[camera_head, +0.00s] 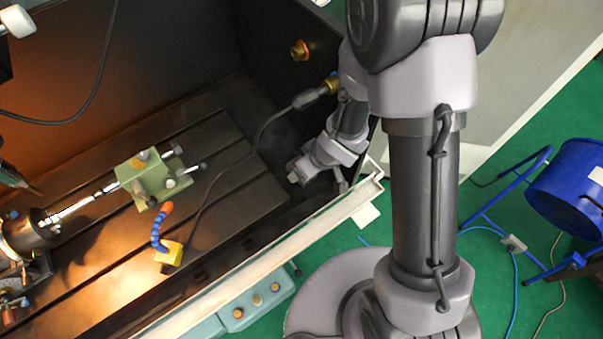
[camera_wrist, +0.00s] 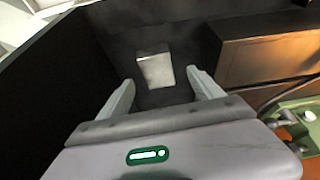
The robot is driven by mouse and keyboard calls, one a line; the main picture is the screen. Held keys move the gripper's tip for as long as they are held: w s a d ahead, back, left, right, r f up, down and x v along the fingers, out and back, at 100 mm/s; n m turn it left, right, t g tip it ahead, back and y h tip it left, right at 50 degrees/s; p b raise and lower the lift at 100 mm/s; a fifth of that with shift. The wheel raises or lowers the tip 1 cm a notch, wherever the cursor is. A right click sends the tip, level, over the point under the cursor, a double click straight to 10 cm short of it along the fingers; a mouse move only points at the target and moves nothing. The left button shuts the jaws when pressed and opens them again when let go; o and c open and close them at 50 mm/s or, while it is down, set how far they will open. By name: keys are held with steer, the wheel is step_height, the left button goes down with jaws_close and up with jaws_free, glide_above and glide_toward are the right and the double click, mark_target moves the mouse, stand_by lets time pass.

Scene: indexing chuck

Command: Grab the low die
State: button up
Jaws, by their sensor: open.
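In the wrist view, a pale grey square-faced piece (camera_wrist: 157,71), which looks like the die, shows against a dark surface. It lies between and beyond the two fingertips of my gripper (camera_wrist: 160,82). The fingers are apart with nothing held, and I see no contact with the piece. In the head view, my gripper (camera_head: 318,181) is low inside the dark enclosure, near its right corner and the pale front rim. I cannot make out the die there; my gripper and arm may hide it.
The slotted bed (camera_head: 215,160) lies left of my gripper. It bears a green fixture (camera_head: 152,176), a yellow block (camera_head: 169,254) with a blue and orange hose, and a dark chuck (camera_head: 30,230). The pale rim (camera_head: 290,250) and dark walls hem in my gripper.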

steer(key=b+x, duration=0.1)
steer(key=x, duration=0.2)
steer(key=b+x, duration=0.2)
steer(key=x, duration=0.1)
steer(key=shift+w+d+r, duration=0.1)
steer(key=shift+w+d, duration=0.05)
steer(key=shift+w, duration=0.1)
steer(key=shift+r, duration=0.2)
steer(key=shift+c, duration=0.3)
jaws_close()
